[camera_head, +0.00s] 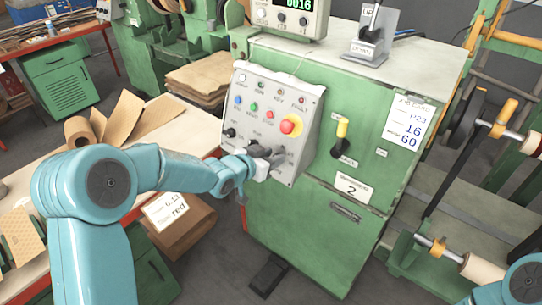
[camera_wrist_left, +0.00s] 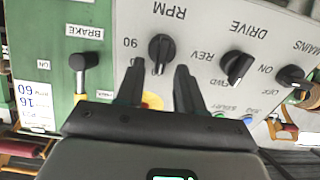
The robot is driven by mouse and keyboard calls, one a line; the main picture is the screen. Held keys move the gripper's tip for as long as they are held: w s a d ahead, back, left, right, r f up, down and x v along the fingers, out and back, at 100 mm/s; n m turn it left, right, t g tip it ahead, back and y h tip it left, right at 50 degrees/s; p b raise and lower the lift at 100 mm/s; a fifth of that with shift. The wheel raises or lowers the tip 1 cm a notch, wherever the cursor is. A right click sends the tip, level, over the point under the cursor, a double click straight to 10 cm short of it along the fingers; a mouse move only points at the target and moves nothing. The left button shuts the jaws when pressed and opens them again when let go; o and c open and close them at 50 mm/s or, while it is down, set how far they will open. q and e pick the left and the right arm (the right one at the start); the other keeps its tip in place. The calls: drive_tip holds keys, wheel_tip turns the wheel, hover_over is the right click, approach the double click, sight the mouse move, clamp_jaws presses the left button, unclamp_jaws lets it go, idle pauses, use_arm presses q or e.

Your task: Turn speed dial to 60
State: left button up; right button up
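The black speed dial (camera_wrist_left: 161,47), labelled RPM, is on the grey control panel (camera_head: 240,104). A "90" mark shows beside it in the left wrist view; the other scale marks are not readable. My left gripper (camera_wrist_left: 159,66) is open, its two black fingers pointing at the dial, one towards each side of it. I cannot tell whether they touch it. In the head view my left gripper (camera_head: 264,160) is at the panel's lower part and hides much of the dial area. My right gripper is out of view; only part of that arm shows.
The DRIVE knob (camera_wrist_left: 237,66) and MAINS knob (camera_wrist_left: 291,76) are beside the dial. A red emergency stop (camera_head: 290,125) sits above my gripper. A yellow-handled brake lever (camera_head: 341,138) is to the right. A card (camera_head: 407,122) reads 16 and 60. The counter (camera_head: 290,12) shows 0016.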

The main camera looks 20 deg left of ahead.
use_arm(q)
clamp_jaws()
drive_tip(key=shift+s+d+f+m+b, duration=0.1)
drive_tip(key=shift+d+m+b, duration=0.1)
drive_tip(key=shift+m+b, duration=1.35)
drive_tip(key=shift+s+d+f+m+b, duration=0.1)
drive_tip(key=shift+d+m+b, duration=0.05)
drive_tip(key=shift+m+b, duration=1.4)
drive_tip(key=shift+s+d+f+m+b, duration=0.1)
drive_tip(key=shift+d+m+b, duration=0.1)
drive_tip(key=shift+m+b, duration=1.35)
